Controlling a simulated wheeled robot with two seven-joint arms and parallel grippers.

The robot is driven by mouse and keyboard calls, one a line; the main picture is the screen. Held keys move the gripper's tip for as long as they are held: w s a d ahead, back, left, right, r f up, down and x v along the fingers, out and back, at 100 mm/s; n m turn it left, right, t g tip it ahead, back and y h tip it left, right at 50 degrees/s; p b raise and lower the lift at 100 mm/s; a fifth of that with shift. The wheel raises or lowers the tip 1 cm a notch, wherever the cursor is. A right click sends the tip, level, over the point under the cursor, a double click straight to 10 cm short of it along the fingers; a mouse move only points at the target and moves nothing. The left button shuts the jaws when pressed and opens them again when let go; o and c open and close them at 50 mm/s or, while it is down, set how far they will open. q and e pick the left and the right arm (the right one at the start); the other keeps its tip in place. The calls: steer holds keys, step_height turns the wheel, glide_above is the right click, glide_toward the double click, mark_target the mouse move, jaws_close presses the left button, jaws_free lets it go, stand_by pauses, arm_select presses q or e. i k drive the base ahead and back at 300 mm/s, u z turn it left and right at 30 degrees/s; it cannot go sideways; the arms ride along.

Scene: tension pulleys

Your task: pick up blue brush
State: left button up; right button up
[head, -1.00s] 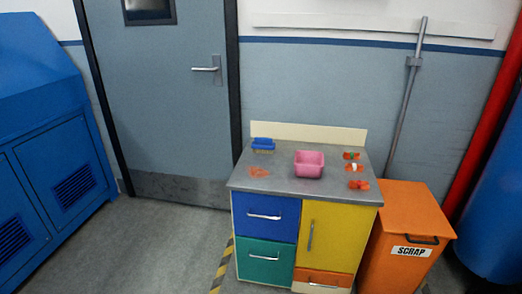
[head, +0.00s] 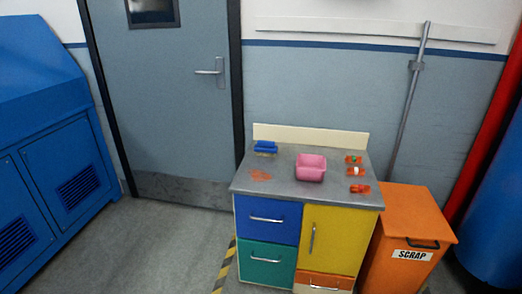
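The blue brush (head: 266,146) lies at the back left of the grey worktop of a small cabinet (head: 282,187). It has a blue top and a paler, yellowish underside. Nothing touches it that I can see. Neither of my grippers shows in the head view.
A pink bin (head: 311,167) stands mid-worktop. An orange-red smear (head: 260,175) is in front of the brush. Several small orange pieces (head: 359,188) lie on the right. An orange scrap bin (head: 408,228) stands right of the cabinet. The floor (head: 150,250) to the left is clear.

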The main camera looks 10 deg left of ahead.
mark_target(263, 148)
steer(key=u, duration=1.7)
steer(key=i, duration=2.6)
steer(key=z, duration=2.25)
